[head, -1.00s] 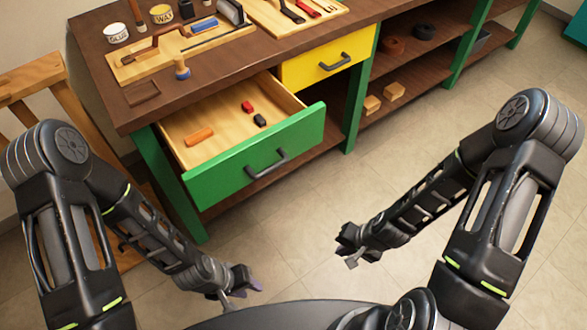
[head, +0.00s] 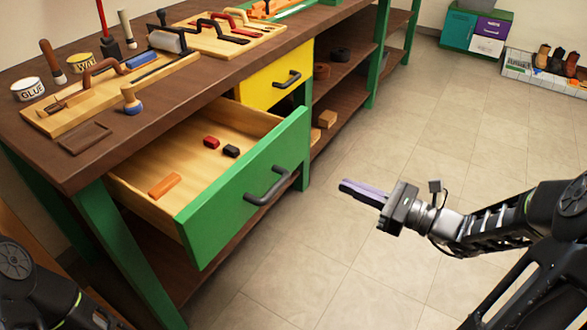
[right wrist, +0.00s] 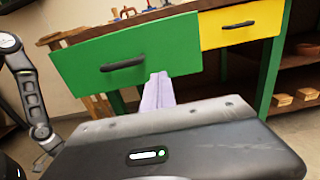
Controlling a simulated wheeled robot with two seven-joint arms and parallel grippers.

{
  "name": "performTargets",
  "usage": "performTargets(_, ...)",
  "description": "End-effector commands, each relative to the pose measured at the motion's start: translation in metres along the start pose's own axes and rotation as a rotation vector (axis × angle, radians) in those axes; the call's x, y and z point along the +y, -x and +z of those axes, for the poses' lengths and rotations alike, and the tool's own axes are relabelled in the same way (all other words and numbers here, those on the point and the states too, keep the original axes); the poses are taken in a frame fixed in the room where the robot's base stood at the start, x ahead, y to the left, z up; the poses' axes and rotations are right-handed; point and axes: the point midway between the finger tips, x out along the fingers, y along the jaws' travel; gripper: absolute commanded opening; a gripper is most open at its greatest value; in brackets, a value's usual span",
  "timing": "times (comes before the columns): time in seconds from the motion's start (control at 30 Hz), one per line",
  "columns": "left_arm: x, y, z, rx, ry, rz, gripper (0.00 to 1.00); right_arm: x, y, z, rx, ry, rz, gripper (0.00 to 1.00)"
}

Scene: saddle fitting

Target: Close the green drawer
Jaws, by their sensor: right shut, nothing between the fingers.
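The green drawer (head: 248,190) stands pulled out of the workbench, with its dark handle (head: 267,186) on the front. Inside it lie an orange block (head: 165,185), a red block (head: 211,142) and a black block (head: 231,151). My right gripper (head: 343,186) is shut and empty, to the right of the drawer front and apart from it, its fingers pointing left toward it. In the right wrist view the green drawer front (right wrist: 150,50) shows beyond the shut fingers (right wrist: 158,92). My left arm shows at the lower left of the head view, but its gripper is out of view.
The yellow drawer (head: 275,82) beside it is shut. The bench top (head: 190,100) holds tool boards, a glue pot (head: 28,89) and a wax pot (head: 79,73). Wooden blocks lie on the lower shelf. The tiled floor (head: 390,130) to the right is clear.

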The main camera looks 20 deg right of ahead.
Motion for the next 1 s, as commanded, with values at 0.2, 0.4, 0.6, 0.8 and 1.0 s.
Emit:
performTargets(0.2, -0.001, 0.000, 0.000, 0.000, 0.002, -0.001, 0.33, 0.001, -0.001, -0.001, 0.002, 0.001, 0.002, 0.00)
performTargets(0.4, -0.002, -0.003, -0.001, 0.001, 0.003, -0.002, 0.33, 0.001, -0.009, -0.002, 0.002, 0.002, 0.002, 0.00)
performTargets(0.6, -0.007, -0.010, -0.003, 0.006, 0.005, -0.004, 0.33, 0.001, -0.036, -0.004, 0.002, 0.003, 0.005, 0.00)
performTargets(0.8, -0.013, -0.020, -0.006, 0.014, 0.010, -0.008, 0.33, 0.002, -0.076, -0.005, 0.002, 0.001, 0.005, 0.00)
performTargets(1.0, -0.020, -0.031, -0.010, 0.023, 0.015, -0.012, 0.33, 0.001, -0.114, -0.005, 0.002, 0.002, 0.004, 0.00)
